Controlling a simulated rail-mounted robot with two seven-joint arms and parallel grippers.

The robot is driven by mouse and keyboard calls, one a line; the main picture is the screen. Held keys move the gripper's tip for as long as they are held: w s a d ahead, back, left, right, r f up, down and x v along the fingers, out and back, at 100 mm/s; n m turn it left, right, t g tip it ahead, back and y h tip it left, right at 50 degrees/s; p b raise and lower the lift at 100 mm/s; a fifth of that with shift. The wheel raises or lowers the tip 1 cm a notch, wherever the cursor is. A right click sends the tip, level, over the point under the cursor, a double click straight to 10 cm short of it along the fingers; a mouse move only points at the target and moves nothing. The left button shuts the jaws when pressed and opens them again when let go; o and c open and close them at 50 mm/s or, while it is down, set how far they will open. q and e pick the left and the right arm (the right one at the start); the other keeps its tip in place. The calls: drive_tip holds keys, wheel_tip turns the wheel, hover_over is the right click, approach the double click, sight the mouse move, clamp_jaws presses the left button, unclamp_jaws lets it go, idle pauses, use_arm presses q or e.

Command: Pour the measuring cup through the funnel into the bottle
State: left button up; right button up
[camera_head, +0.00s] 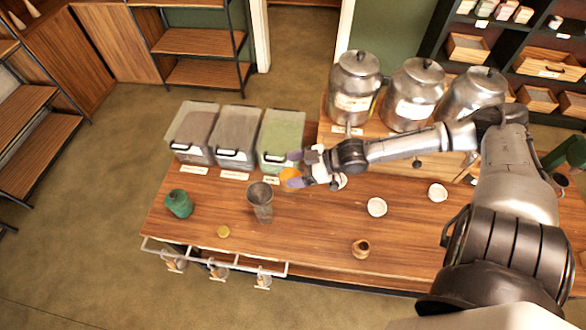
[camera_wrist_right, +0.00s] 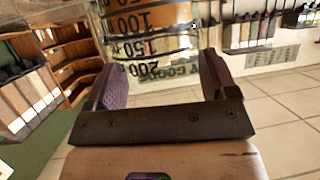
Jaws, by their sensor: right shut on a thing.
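My right gripper (camera_head: 295,170) comes in from the right and is shut on the measuring cup (camera_head: 289,179), which shows small and orange in the head view. In the right wrist view the clear cup (camera_wrist_right: 150,40), with dark scale marks and numbers, sits between the two purple finger pads. A grey, see-through funnel (camera_head: 260,191) stands on the bottle (camera_head: 264,214) on the table, just left of and below the cup in the head view. The cup's exact tilt and its height over the table are hard to tell. My left gripper is not in view.
Bins (camera_head: 235,150) and metal canisters (camera_head: 355,85) line the back. The table front between lid and brown pot is clear.

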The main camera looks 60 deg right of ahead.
drive_tip(key=shift+w+a+r+h, duration=0.15)
drive_tip(key=shift+w+a+h, duration=0.15)
drive_tip(key=shift+a, duration=0.05)
drive_tip(key=shift+w+a+n+g+h, duration=0.3)
drive_tip(key=shift+a+g+h, duration=0.2)
drive_tip(key=shift+g, duration=0.1)
drive_tip(key=shift+w+a+f+g+h, duration=0.2)
drive_tip(key=shift+w+a+g+h, duration=0.1)
drive_tip(key=shift+g, duration=0.1)
drive_tip(key=shift+a+r+p, duration=0.15)
drive_tip(key=shift+r+p, duration=0.05)
drive_tip(key=shift+p, duration=0.2)
drive_tip(key=shift+w+a+f+g+h+p, duration=0.15)
drive_tip(key=shift+w+a+g+h+p, duration=0.2)
drive_tip(key=shift+h+p, duration=0.2)
drive_tip(key=shift+n, duration=0.3)
drive_tip(key=shift+a+f, duration=0.1)
drive_tip(key=shift+f, duration=0.05)
